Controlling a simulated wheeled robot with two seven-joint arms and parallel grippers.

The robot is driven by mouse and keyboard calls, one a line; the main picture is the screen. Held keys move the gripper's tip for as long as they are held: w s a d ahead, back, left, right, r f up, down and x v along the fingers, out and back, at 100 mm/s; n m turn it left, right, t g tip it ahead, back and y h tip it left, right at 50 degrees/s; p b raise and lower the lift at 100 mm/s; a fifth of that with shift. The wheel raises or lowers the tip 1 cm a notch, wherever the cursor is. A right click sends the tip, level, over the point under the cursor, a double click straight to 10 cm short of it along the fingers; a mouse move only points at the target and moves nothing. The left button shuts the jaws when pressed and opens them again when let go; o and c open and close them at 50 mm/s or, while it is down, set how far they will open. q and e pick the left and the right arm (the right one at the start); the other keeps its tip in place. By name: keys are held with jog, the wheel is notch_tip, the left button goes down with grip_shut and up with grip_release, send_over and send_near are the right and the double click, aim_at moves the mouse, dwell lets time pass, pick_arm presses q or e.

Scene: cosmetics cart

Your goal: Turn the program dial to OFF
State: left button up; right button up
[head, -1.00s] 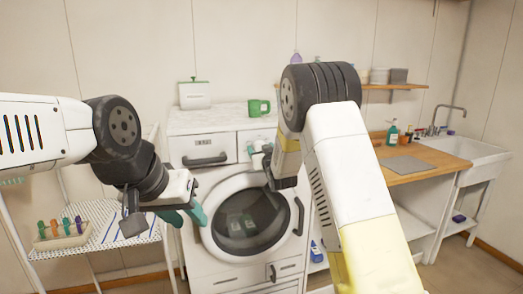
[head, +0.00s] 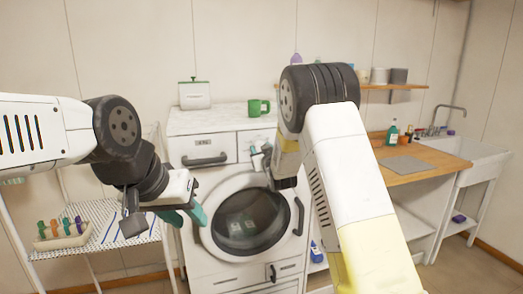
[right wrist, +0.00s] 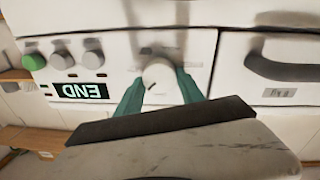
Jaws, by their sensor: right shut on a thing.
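The washing machine (head: 200,178) stands ahead with its round door shut. Its white program dial (right wrist: 158,74) shows in the right wrist view, upside down, on the control panel (right wrist: 205,48). My right gripper (right wrist: 158,90) is shut on the dial, one green finger on each side of it. The marks around the dial are too blurred to read, so I cannot tell its setting. In the head view the right wrist hides most of the panel. My left gripper (head: 184,216) is open and empty in front of the machine's left side, apart from it.
A lit display (right wrist: 82,91) reads END, beside a green button (right wrist: 33,62) and grey knobs.

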jog(key=shift+o, duration=0.2)
jog(key=n, duration=0.5)
jog(key=shift+f, duration=0.15)
jog(key=shift+f+n+t, duration=0.1)
jog(key=shift+n+t, duration=0.2)
jog(key=shift+n, duration=1.7)
jog(key=o, duration=1.4)
jog(key=shift+c, duration=0.2)
jog(key=shift+s, duration=0.1)
jog(key=v, duration=0.7)
jog(key=shift+s, duration=0.3)
jog(key=shift+d, duration=0.1)
